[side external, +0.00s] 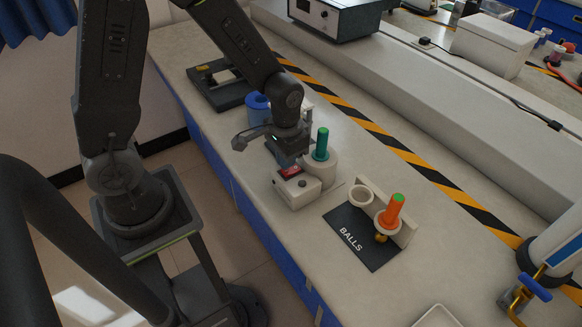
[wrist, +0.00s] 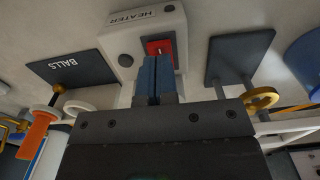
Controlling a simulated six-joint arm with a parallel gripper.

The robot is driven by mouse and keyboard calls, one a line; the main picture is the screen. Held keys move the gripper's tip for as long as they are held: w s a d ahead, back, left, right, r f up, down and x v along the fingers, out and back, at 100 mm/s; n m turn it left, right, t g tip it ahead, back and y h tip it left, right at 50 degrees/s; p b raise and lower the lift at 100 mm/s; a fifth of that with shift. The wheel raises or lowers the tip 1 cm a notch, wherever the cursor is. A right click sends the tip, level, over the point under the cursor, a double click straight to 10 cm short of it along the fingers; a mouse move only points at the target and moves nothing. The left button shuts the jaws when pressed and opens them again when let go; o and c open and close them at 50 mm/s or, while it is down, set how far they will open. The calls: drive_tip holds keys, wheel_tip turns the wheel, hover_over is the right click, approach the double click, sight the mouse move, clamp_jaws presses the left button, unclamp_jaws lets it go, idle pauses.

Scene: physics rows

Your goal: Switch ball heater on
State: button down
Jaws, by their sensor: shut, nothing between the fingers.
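The heater is a white box (side external: 298,188) with a round part at its back, on the bench in the side view. In the wrist view the box (wrist: 122,38) carries the label HEATER, a dark knob (wrist: 125,60) and a red switch (wrist: 165,47). The switch also shows in the side view (side external: 289,172). My gripper (wrist: 157,62) is shut and empty, its two blue-grey fingers together. The fingertips are right at the switch and cover part of it. I cannot tell whether they touch it, or which way the switch is set.
A green-handled tool (side external: 321,146) stands upright at the heater's round part. An orange-handled tool (side external: 392,209) sits in a ring holder beside the black BALLS mat (side external: 372,254). A blue container (side external: 257,107) stands behind my gripper. A dark plate with a stand (wrist: 238,52) is right of the heater in the wrist view.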

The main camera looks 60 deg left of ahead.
sight(286, 171)
drive_tip(key=shift+f, duration=1)
idle(0.3)
drive_tip(key=shift+r, duration=3.55)
drive_tip(key=shift+s+r, duration=0.1)
drive_tip(key=shift+r, duration=0.3)
drive_tip(key=s+r+t, duration=0.5)
drive_tip(key=s+r, duration=0.6)
drive_tip(key=r, duration=0.4)
drive_tip(key=shift+d+r+t, duration=0.15)
drive_tip(key=shift+d+t, duration=0.15)
drive_tip(key=shift+d, duration=0.05)
